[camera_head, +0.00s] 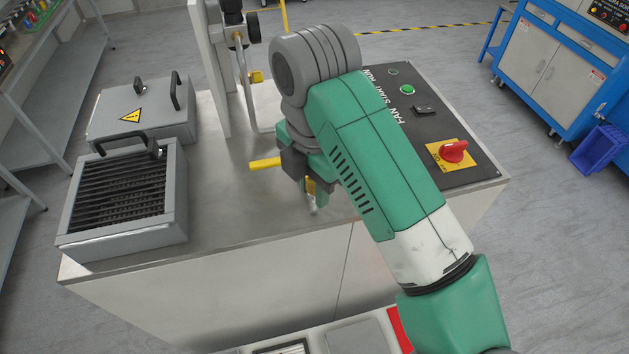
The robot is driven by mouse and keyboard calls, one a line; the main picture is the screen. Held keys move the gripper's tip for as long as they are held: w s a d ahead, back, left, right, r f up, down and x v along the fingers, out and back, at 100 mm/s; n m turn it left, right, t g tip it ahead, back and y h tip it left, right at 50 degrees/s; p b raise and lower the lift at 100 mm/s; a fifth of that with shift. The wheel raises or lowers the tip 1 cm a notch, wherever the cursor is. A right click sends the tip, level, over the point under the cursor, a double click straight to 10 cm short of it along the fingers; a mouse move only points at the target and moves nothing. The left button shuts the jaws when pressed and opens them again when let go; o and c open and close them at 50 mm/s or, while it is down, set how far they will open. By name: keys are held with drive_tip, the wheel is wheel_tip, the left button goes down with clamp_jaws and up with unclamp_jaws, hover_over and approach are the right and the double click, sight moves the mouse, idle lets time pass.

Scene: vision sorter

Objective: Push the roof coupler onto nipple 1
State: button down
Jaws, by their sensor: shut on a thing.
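My gripper (308,186) is at the end of my green and grey arm, low over the steel bench top (225,190). It is shut on a small piece with yellow and silver parts, most likely the roof coupler (312,203); my jaws and wrist hide much of it. A yellow bar (265,163) sticks out to the left beside my gripper; I cannot tell what it belongs to. Nipple 1 cannot be made out, and no contact between it and the coupler can be seen.
Behind my gripper stand a grey upright panel (208,70) and a bent pipe (246,85) with a yellow fitting (257,76). A slatted grey box (120,205) and its lid (140,112) are at left. A control panel with a red knob (453,151) is at right.

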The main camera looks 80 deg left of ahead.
drive_tip(key=shift+r+p, duration=0.55)
drive_tip(key=shift+r, duration=0.35)
drive_tip(key=shift+a+f, duration=0.1)
drive_tip(key=shift+f, duration=0.05)
drive_tip(key=w+a+p, duration=0.3)
drive_tip(key=w+a, duration=0.3)
drive_tip(key=a, duration=0.5)
drive_tip(key=w+a+p, duration=0.4)
drive_tip(key=w+a, duration=0.2)
drive_tip(key=a, duration=0.5)
drive_tip(key=shift+f, duration=0.15)
drive_tip(key=shift+f+b, duration=0.7)
drive_tip(key=shift+f, duration=1.6)
drive_tip(key=shift+f, duration=0.4)
drive_tip(key=shift+f, duration=0.3)
drive_tip(key=shift+f+b, duration=0.95)
drive_tip(key=shift+f, duration=0.25)
idle(0.4)
